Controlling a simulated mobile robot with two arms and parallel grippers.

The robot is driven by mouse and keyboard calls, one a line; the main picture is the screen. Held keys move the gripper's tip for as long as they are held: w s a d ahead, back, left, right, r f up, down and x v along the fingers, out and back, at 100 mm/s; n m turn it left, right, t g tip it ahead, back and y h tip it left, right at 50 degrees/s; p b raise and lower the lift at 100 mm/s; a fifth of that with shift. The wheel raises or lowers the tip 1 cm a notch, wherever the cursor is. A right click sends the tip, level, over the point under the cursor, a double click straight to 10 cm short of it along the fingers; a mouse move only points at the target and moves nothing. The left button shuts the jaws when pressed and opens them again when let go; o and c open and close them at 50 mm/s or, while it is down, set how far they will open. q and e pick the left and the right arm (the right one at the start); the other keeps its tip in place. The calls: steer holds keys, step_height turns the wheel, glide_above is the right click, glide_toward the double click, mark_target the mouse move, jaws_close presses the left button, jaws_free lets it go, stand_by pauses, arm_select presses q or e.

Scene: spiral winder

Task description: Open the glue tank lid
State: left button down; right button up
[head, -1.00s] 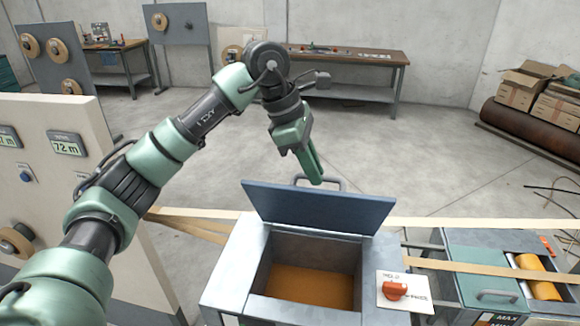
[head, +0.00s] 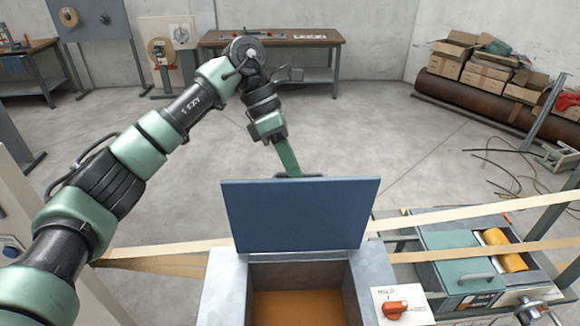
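The blue-grey glue tank lid (head: 300,215) stands raised, close to upright, at the back of the open glue tank (head: 222,290). Orange-brown glue (head: 298,308) shows inside. My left gripper (head: 289,168) points down just behind the lid's top edge, close to the lid handle (head: 314,175). The lid hides the fingertips, and I cannot tell whether they touch the handle or are open or shut. My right gripper is not in view.
A panel with a red-orange knob (head: 394,308) sits at the tank's right. Tan strips (head: 470,213) run past the tank toward a green-lidded unit (head: 462,262) with an orange roller (head: 508,252). Open floor lies behind; a workbench (head: 272,40) and boxes (head: 490,65) stand farther back.

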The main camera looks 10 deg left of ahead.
arm_select(q)
steer(key=shift+s+f, duration=0.15)
steer(key=shift+f, duration=0.25)
steer(key=c, duration=1.5)
jaws_free()
steer(key=shift+o, duration=0.2)
steer(key=shift+w+r, duration=0.1)
steer(key=shift+w, duration=0.25)
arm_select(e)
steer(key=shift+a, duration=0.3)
arm_select(q)
steer(key=shift+r, duration=0.1)
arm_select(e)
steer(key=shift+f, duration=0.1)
